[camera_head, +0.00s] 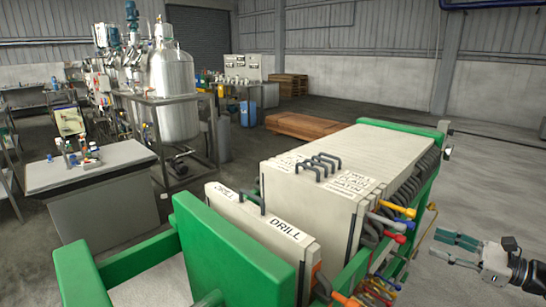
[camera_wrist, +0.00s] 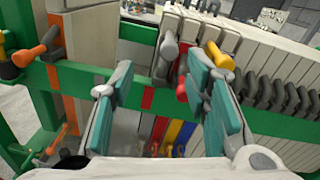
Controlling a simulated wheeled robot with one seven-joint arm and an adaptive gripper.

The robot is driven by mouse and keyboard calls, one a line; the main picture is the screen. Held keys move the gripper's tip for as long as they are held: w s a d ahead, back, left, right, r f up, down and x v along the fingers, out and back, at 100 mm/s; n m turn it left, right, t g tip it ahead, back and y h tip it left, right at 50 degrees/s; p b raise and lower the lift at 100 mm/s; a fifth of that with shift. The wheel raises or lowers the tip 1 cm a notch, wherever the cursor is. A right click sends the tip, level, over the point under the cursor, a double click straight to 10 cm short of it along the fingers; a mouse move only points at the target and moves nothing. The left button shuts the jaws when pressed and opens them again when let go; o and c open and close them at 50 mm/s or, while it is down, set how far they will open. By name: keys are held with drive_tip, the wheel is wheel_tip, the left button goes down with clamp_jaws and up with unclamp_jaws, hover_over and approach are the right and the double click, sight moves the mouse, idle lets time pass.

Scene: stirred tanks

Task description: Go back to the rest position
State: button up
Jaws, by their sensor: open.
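My gripper (camera_head: 457,250) is at the lower right in the head view, beside the right side of a green filter press. It is open and empty. In the wrist view my gripper (camera_wrist: 160,105) shows its two teal-padded fingers spread apart, with nothing between them but a view of the press side. The press frame (camera_wrist: 145,80) lies beyond the fingertips. I cannot tell whether a finger touches any handle.
The press (camera_head: 205,245) carries pale plates (camera_head: 362,150) and coloured handles (camera_head: 398,209) facing my gripper. A grey table (camera_head: 100,165) with small items stands left. Steel tanks (camera_head: 172,95) and a wooden pallet (camera_head: 305,126) stand behind. Floor right of the press is mostly clear.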

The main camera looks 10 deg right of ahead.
drive_tip(key=s+a+r+n+g, duration=0.2)
drive_tip(key=a+r+n+g, duration=0.2)
drive_tip(key=a, duration=0.4)
drive_tip(key=s+a+r+n+g+h, duration=0.1)
drive_tip(key=a+r+n+g, duration=0.25)
drive_tip(key=a, duration=0.45)
drive_tip(key=s+a+r+n+g, duration=0.2)
drive_tip(key=a+r+n+g, duration=0.15)
drive_tip(key=a, duration=0.35)
drive_tip(key=s+a+r+n+t+h, duration=0.1)
drive_tip(key=s+a+r+n+h, duration=0.1)
drive_tip(key=s+n+h, duration=0.3)
drive_tip(key=s+a+r+n+t+h, duration=0.1)
drive_tip(key=s+a+n+h, duration=0.3)
drive_tip(key=s+n, duration=0.5)
drive_tip(key=shift+s+a+r+h, duration=0.4)
drive_tip(key=shift+s+h, duration=0.4)
drive_tip(key=shift+s, duration=0.7)
